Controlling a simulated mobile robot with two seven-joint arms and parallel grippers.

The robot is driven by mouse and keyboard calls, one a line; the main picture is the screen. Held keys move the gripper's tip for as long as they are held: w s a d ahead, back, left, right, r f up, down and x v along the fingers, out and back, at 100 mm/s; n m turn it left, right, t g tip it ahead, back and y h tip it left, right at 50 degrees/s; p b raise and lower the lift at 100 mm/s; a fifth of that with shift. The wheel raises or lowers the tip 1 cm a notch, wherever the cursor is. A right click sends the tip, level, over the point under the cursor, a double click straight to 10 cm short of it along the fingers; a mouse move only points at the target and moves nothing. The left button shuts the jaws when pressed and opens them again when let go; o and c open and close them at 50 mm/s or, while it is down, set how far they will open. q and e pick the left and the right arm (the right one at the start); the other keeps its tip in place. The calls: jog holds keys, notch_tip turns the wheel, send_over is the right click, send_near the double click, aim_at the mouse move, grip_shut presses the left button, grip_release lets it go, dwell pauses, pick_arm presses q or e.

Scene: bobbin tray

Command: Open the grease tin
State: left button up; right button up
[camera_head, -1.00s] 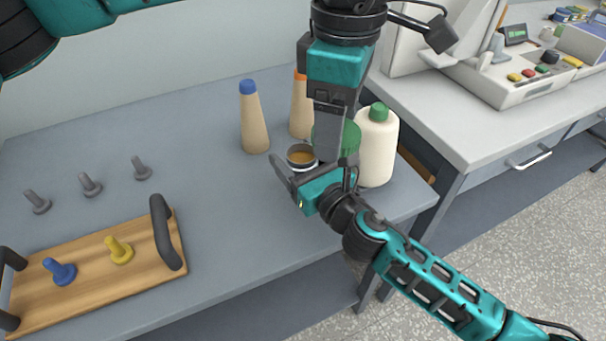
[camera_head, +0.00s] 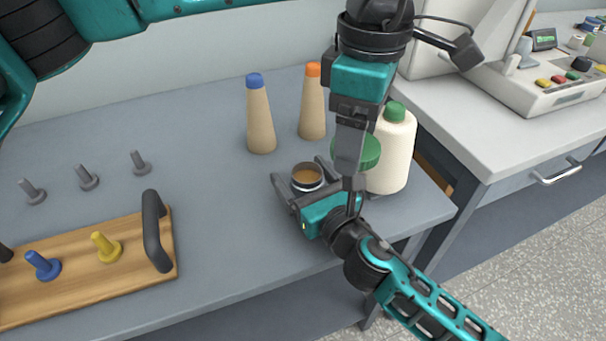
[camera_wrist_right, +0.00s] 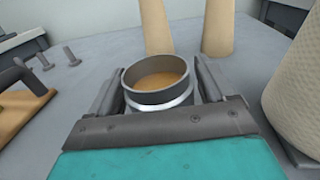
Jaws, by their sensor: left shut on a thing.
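The grease tin (camera_head: 308,184) stands uncovered on the grey table, with brown-orange grease inside; it also shows in the right wrist view (camera_wrist_right: 158,98). My right gripper (camera_head: 301,180) has its fingers on either side of the tin, with a narrow gap showing beside the tin's wall. In the right wrist view, these fingers (camera_wrist_right: 158,90) stand slightly apart from the tin. My left gripper (camera_head: 352,165) reaches down from above, shut on the green lid (camera_head: 368,152), which is off the tin, to its right. The left fingers partly hide the lid.
A white bottle with a green cap (camera_head: 392,150) stands close behind the lid. A blue-tipped cone (camera_head: 260,120) and an orange-tipped cone (camera_head: 312,110) stand behind the tin. A wooden tray (camera_head: 75,270) with pegs and several grey bolts (camera_head: 86,180) are at left.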

jog(key=shift+o, duration=0.7)
jog(key=shift+r, duration=0.1)
pick_arm(q)
jog(key=shift+r, duration=0.2)
pick_arm(e)
jog(key=shift+r, duration=0.2)
pick_arm(q)
jog(key=shift+f, duration=0.35)
pick_arm(e)
jog(key=v, duration=1)
jog(key=shift+s+d+f, duration=0.2)
jog(key=shift+s, duration=0.05)
pick_arm(q)
jog(key=shift+f, duration=0.1)
pick_arm(e)
jog(key=shift+s+d+r, duration=0.1)
jog(key=shift+s+d, duration=0.25)
jog(key=shift+s, duration=0.25)
